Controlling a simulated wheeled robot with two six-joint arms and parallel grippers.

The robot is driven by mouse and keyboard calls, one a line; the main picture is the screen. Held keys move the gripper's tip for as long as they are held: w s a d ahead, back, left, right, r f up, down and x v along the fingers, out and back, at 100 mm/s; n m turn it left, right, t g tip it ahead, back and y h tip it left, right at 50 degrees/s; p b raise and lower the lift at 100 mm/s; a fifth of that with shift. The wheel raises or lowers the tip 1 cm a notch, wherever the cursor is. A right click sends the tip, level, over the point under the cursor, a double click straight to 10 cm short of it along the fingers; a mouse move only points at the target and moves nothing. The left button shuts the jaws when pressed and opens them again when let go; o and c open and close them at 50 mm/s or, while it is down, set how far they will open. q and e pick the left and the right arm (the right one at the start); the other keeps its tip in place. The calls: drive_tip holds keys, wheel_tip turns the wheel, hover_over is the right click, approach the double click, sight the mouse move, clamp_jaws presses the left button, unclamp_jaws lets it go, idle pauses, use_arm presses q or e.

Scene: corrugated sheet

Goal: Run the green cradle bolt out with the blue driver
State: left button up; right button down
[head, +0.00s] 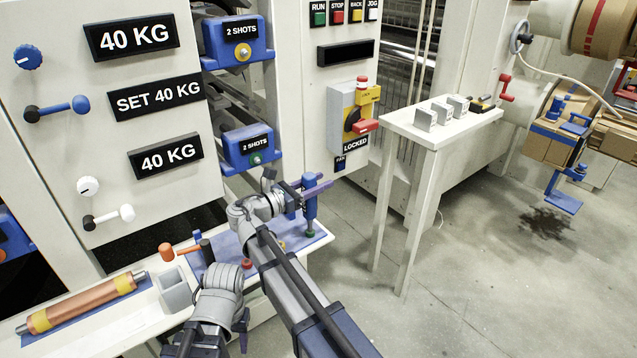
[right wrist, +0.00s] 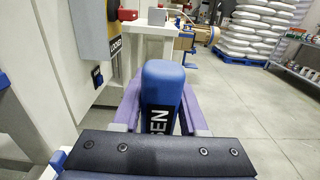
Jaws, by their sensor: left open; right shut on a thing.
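The green cradle bolt (head: 256,159) sits in the front of the lower blue cradle (head: 232,148), under a "2 SHOTS" label. My right gripper (head: 311,190) is shut on the blue driver (head: 310,208), which stands upright, below and to the right of that bolt and apart from it. The right wrist view shows the driver's blue body (right wrist: 163,85) between the purple fingers, with lettering ending in "SEN". The driver's lower end is near the bench mat in the head view; contact cannot be told. My left gripper (head: 243,330) is low at the front, open, and partly hidden by its arm.
An upper blue cradle (head: 232,40) has a yellow bolt (head: 242,52). The bench holds a blue mat (head: 228,246), an orange-headed tool (head: 168,250), a grey holder (head: 175,290) and a copper roller (head: 85,303). A white side table (head: 400,121) stands right; floor between is clear.

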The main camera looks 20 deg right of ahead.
drive_tip(key=shift+f+b, duration=0.4)
idle(0.3)
drive_tip(key=shift+s, duration=0.15)
idle(1.7)
drive_tip(key=shift+r, duration=0.1)
idle(0.3)
drive_tip(key=shift+r+p, duration=0.65)
drive_tip(key=shift+p, duration=0.1)
drive_tip(key=shift+r, duration=0.1)
